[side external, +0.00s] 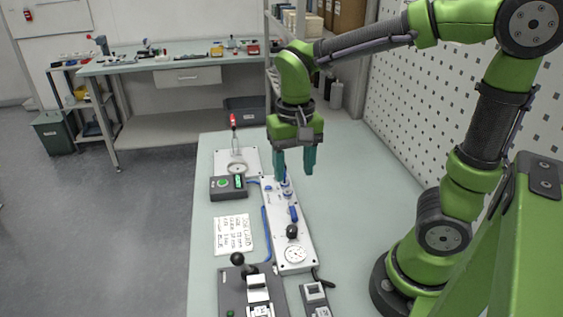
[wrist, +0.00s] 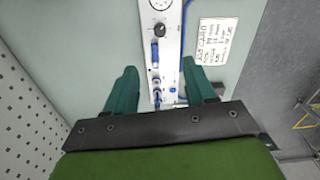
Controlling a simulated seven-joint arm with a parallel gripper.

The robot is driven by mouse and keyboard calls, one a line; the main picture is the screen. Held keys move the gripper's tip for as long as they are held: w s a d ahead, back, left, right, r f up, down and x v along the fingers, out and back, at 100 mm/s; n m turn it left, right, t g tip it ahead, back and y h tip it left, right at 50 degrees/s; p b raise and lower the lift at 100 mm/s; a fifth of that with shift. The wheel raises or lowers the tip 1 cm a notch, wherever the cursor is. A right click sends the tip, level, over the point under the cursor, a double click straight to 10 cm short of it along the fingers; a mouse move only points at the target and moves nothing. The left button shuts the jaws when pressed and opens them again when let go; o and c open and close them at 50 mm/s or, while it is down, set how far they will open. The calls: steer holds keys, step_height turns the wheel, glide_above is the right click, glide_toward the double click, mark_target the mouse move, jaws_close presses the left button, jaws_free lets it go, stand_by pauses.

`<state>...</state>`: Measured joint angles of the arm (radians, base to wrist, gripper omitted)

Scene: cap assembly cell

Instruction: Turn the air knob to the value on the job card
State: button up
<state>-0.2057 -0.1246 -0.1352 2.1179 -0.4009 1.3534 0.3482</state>
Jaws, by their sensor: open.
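The black air knob (side external: 292,231) stands on a long white panel (side external: 279,218), beside a round white gauge (side external: 295,254). In the wrist view the knob (wrist: 160,29) is near the top, beyond my fingertips. The job card (side external: 233,234) lies on the table left of the panel; in the wrist view the card (wrist: 213,42) is right of it. Its writing is too small to read surely. My gripper (side external: 294,163) is open and empty, above the panel's far end with the blue fittings, away from the knob. The gauge reading cannot be made out.
A black box with a green button (side external: 228,187) stands left of the panel. A white press-like fixture (side external: 237,161) is behind it. A black-knobbed lever unit (side external: 246,283) stands at the front. A blue hose (side external: 265,234) runs along the panel.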

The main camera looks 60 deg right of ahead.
steer(key=shift+r, duration=0.2)
steer(key=n, duration=2.2)
glide_toward(292, 228)
step_height(292, 228, down, 9)
steer(key=shift+r, duration=0.15)
steer(key=shift+c, duration=0.5)
